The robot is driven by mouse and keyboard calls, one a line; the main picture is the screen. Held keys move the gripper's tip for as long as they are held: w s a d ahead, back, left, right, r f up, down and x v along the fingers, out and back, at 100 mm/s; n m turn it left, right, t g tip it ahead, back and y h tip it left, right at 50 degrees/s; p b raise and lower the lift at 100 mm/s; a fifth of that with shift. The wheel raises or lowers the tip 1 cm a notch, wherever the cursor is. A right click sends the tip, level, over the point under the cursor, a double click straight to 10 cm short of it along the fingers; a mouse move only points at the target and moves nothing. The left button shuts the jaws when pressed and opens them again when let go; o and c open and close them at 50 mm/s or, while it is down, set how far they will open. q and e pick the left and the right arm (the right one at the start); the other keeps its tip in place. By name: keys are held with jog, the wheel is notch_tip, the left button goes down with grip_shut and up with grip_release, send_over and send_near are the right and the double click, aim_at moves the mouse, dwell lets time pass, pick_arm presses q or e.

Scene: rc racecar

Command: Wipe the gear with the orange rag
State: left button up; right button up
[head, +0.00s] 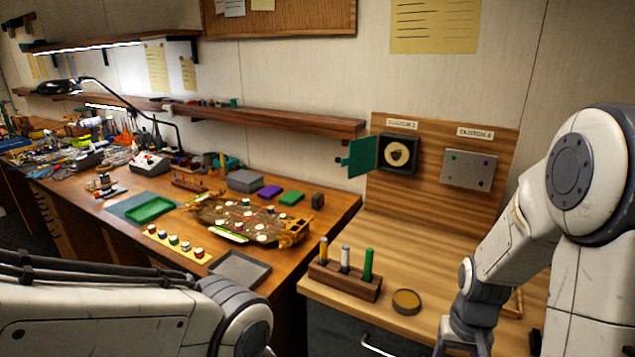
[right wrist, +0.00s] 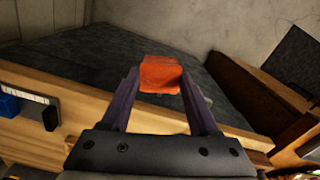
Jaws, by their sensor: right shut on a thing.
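The orange rag (right wrist: 160,74) shows in the right wrist view, held between the fingertips of my right gripper (right wrist: 159,82). In the head view my right gripper (head: 464,344) is at the bottom edge, its fingertips cut off, and the rag cannot be seen there. A round cream disc with a dark centre, which looks like the gear (head: 397,153), sits in an open black box (head: 399,168) on the upright wooden panel. The gripper is well below and to the right of it. My left arm enters at lower left; its gripper is out of view.
A green door (head: 359,158) stands open left of the box. A closed grey cover (head: 469,169) is to its right. A wooden block (head: 344,281) with upright coloured sticks and a round tin (head: 406,302) stand on the light bench. The bench between them and the panel is clear.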

jog(key=w+a+f+n, duration=0.3)
jog(key=w+a+f, duration=0.2)
jog(key=a+f, duration=0.3)
notch_tip(320, 180, down, 2)
jog(key=shift+a+f, duration=0.1)
jog(key=shift+a, duration=0.2)
jog(key=shift+d, duration=0.1)
